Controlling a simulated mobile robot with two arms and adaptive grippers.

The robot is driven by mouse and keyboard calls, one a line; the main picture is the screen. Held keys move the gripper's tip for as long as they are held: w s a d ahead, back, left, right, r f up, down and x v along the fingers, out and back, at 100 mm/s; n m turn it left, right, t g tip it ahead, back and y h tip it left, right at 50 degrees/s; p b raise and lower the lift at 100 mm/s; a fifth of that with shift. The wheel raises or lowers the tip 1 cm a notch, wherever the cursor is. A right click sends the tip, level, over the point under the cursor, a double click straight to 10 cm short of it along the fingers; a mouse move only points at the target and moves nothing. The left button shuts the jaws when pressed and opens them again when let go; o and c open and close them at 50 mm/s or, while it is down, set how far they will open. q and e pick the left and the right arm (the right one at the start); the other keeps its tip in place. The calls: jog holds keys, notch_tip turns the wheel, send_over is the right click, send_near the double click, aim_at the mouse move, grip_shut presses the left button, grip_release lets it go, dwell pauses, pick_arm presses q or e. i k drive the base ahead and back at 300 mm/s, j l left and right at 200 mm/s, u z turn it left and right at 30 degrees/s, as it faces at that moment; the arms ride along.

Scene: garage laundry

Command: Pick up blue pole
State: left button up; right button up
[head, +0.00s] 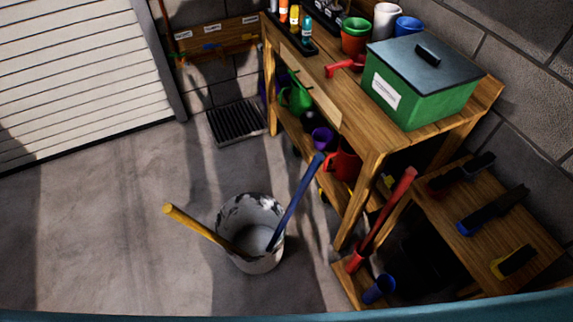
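The blue pole (297,198) leans in a white, dark-smudged bucket (252,264) on the concrete floor. Its lower end is inside the bucket and its upper end points up and to the right, in front of the wooden workbench. A yellow pole (197,226) leans in the same bucket toward the left. A red pole (385,220) stands tilted in a low wooden holder to the right, with a blue cup (379,289) beside it. Neither of my grippers shows in the head view.
A wooden workbench (345,110) carries a green box (412,97) with a dark lid, pots and bottles. A wooden shelf (470,238) with brushes stands at the right. A floor grate (236,122) lies behind. The floor left of the bucket is clear.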

aim_at(318, 158)
jog(key=k+j+z, duration=0.15)
jog(key=k+z, duration=0.5)
jog(key=z, duration=0.2)
jog(key=k+z, duration=0.4)
jog(key=i, duration=0.05)
